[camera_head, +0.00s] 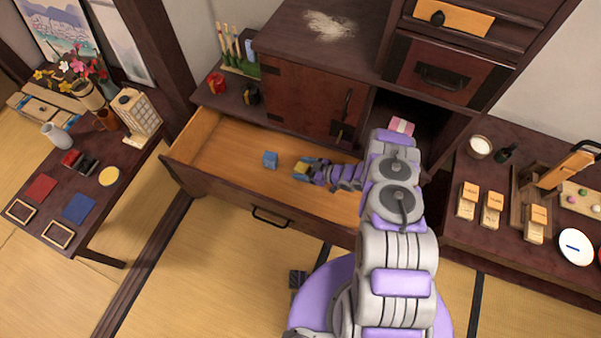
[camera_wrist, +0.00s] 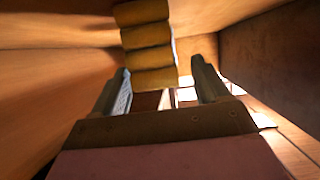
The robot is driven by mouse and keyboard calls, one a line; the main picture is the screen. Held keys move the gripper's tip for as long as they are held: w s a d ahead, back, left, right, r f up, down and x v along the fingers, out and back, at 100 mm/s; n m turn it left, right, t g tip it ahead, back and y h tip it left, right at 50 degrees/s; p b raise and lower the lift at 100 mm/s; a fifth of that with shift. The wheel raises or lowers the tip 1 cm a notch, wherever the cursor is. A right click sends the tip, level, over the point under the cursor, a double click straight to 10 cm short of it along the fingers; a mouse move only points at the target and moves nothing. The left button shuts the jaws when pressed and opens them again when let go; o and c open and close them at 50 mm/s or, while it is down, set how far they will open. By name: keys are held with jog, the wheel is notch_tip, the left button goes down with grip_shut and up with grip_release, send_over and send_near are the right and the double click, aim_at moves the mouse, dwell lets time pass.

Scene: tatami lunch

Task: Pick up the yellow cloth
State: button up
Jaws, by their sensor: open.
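The yellow cloth (camera_head: 301,167) lies in the open drawer (camera_head: 225,150), at the tip of my gripper (camera_head: 308,170). In the wrist view the yellow cloth (camera_wrist: 148,45) looks like a folded, layered roll and reaches down between the two fingers. My gripper (camera_wrist: 159,68) is open, with one finger on each side of the cloth. I cannot tell whether either finger touches it. My gripper and forearm hide part of the cloth and the drawer floor in the head view.
A blue folded piece (camera_head: 270,160) lies in the drawer to the left of the yellow cloth. The drawer walls stand close around my gripper, and the cabinet (camera_head: 310,95) rises behind. The drawer's left part is bare. A low table (camera_head: 110,165) stands at the left.

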aim_at(297, 168)
jog(key=shift+w+a+f, duration=0.25)
jog(key=shift+a+f, duration=0.15)
jog(key=shift+f, duration=0.2)
jog(key=shift+w+a+f, duration=0.15)
jog(key=shift+w+a, duration=0.2)
jog(key=shift+a, duration=0.2)
jog(key=shift+a, duration=0.25)
jog(key=c, duration=0.4)
jog(key=shift+d, duration=0.2)
jog(key=c, duration=0.6)
jog(key=shift+c, duration=0.2)
